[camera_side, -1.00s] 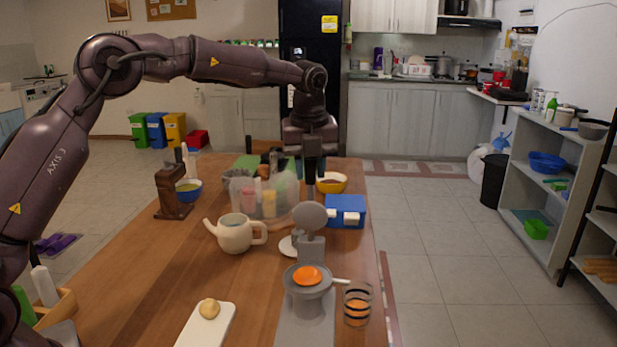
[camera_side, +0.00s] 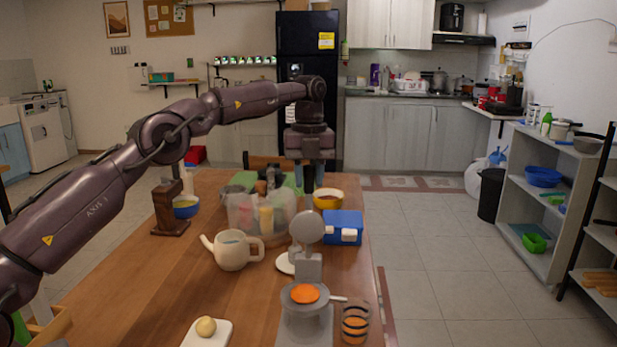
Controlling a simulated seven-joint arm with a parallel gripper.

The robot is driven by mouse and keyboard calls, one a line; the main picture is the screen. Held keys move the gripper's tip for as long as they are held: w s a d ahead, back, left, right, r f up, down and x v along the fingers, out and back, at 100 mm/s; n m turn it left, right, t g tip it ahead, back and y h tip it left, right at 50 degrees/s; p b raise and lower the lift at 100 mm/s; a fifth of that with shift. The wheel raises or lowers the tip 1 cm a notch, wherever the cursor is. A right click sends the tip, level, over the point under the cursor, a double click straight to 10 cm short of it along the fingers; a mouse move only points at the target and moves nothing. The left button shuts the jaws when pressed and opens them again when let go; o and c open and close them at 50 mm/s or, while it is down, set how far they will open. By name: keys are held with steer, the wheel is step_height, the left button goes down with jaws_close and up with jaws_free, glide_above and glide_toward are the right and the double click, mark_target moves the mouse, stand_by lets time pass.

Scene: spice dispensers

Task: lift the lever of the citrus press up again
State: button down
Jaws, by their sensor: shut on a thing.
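The grey citrus press (camera_side: 308,268) stands near the front right of the wooden table. Its lever is up, with the round pressing disc (camera_side: 307,228) facing the camera above the post. An orange half (camera_side: 305,293) lies on the press bowl, uncovered. My gripper (camera_side: 308,188) is directly above the disc in the picture, pointing down. It is shut on the lever's upper end, though the grip itself is small, dark and partly hidden. A striped glass (camera_side: 355,323) with something orange in it stands right of the press.
A cream teapot (camera_side: 233,250) stands left of the press, and a blue box (camera_side: 343,228) behind it to the right. A clear container (camera_side: 243,213), a yellow bowl (camera_side: 328,199) and a wooden stand (camera_side: 168,208) are farther back. A white board (camera_side: 208,333) holds a yellowish round piece.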

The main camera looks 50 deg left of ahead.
mark_target(307, 165)
steer(key=shift+f, duration=0.2)
steer(key=c, duration=0.8)
jaws_free()
steer(key=shift+r, duration=0.1)
steer(key=shift+r, duration=0.1)
steer(key=shift+w+r, duration=0.1)
steer(key=shift+r, duration=0.8)
steer(key=shift+s+r, duration=0.35)
steer(key=shift+r, duration=0.55)
steer(key=s+r, duration=0.3)
steer(key=s, duration=0.1)
steer(key=s+d+r, duration=0.1)
steer(key=s+r, duration=0.2)
steer(key=s, duration=0.2)
steer(key=s+d+r, duration=0.1)
steer(key=s+r, duration=0.2)
steer(key=s, duration=0.1)
steer(key=shift+s, duration=0.15)
